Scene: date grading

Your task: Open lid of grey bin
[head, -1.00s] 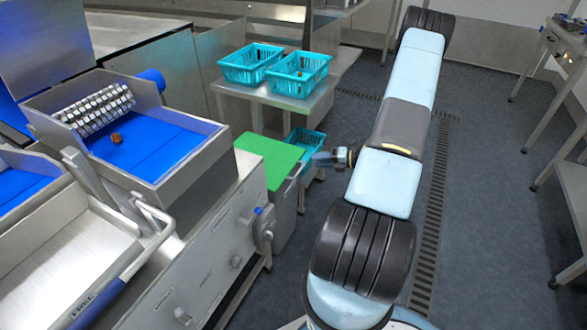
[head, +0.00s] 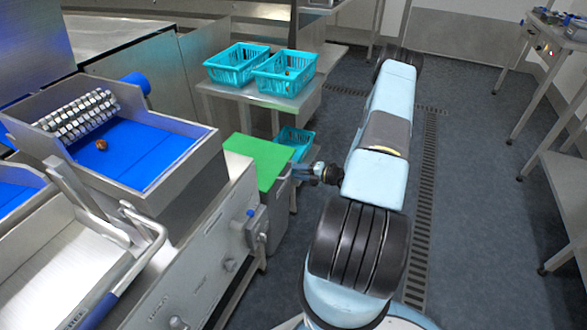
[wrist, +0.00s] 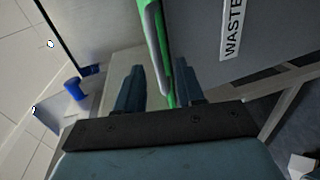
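The grey bin (head: 274,212) stands beside the steel machine, its green lid (head: 258,160) lying flat and closed on top. The wrist view shows the grey wall (wrist: 205,45) with a "WASTE" label and the green lid's edge (wrist: 157,40) running down towards my fingers. My gripper (head: 300,171) is at the lid's right edge. In the wrist view my gripper (wrist: 160,85) is open, with its two dark fingers apart. The lid's edge reaches into the gap, closer to the right finger; I cannot tell whether they touch.
The grading machine (head: 190,245) with its blue belt stands left of the bin. Turquoise crates (head: 284,72) sit on a steel table (head: 262,100) behind, and another crate (head: 294,141) is lower down behind the bin. Open floor (head: 470,200) lies to the right.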

